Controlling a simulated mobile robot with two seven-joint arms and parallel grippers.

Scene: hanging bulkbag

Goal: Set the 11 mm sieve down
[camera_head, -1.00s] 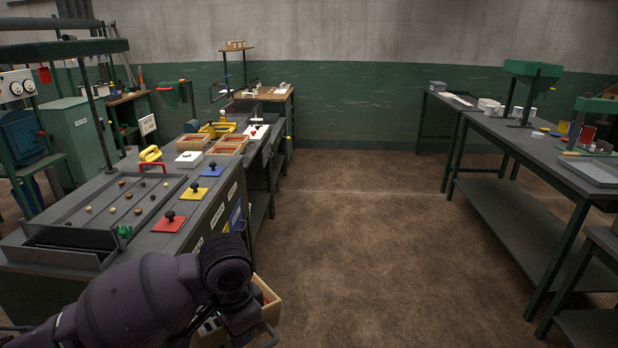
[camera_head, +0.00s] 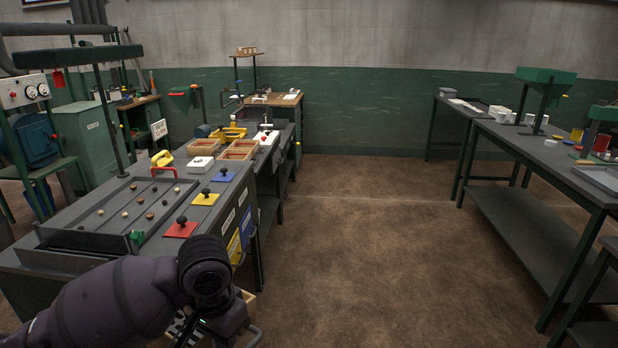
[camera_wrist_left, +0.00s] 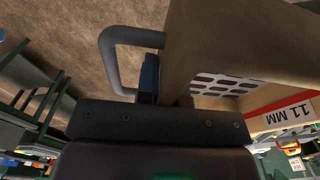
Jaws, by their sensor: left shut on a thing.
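The 11 mm sieve is a wooden box frame with a grey loop handle and a slotted bottom. In the left wrist view the sieve (camera_wrist_left: 215,40) fills the upper right, with a red-edged "11 MM" label (camera_wrist_left: 285,118) on one side. My left gripper (camera_wrist_left: 150,80) is shut on it beside the handle (camera_wrist_left: 118,50); the exact grip is partly hidden. My right gripper is not in view.
A long bench (camera_head: 75,262) at left carries a shallow tray with several small balls and red, yellow and blue knobbed plates (camera_head: 181,229). A work table (camera_head: 510,140) with a lower shelf stands at right. The brown floor (camera_head: 350,260) between them is clear.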

